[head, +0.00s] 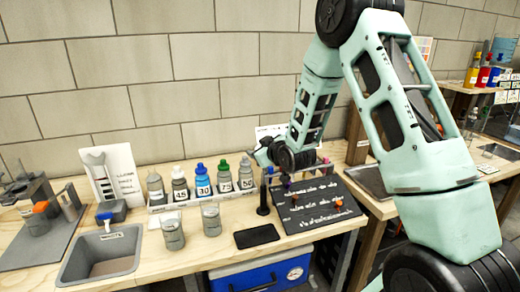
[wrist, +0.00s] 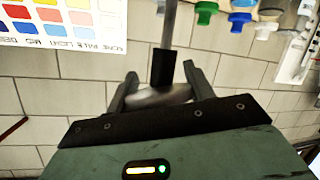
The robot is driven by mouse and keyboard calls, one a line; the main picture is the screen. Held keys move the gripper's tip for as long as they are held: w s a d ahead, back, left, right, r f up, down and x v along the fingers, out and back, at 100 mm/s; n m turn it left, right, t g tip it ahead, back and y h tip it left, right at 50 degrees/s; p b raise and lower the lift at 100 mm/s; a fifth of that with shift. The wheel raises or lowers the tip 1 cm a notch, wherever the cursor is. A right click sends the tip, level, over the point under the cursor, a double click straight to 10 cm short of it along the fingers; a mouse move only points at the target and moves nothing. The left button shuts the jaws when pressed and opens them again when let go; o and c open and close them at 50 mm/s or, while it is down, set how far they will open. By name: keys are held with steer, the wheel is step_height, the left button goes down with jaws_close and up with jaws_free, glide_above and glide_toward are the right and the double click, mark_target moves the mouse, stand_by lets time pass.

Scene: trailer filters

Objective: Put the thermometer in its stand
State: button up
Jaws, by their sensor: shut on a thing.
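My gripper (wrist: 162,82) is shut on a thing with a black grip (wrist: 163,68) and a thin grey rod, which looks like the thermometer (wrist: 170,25). The wrist picture is upside down, so the rod points down in the room. In the head view my gripper (head: 264,157) is small, above the bench near the back, and the held thing is hard to make out. A slim black upright holder on a round foot, probably the stand (head: 262,200), is on the bench below my gripper. The two look apart.
Several labelled bottles (head: 202,182) stand in a row to the left. Two grey cups (head: 211,218) and a black flat pad (head: 256,236) are in front. A black board (head: 312,206) lies to the right. The waste sink (head: 102,252) is far left.

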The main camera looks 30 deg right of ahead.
step_height(320, 180, down, 6)
steer(key=b, duration=0.5)
steer(key=shift+f+b, duration=0.2)
steer(key=shift+b, duration=0.2)
stand_by(1.0)
steer(key=shift+f, duration=0.2)
steer(key=o, duration=1.1)
steer(key=shift+o, duration=0.2)
steer(key=shift+s+r, duration=0.1)
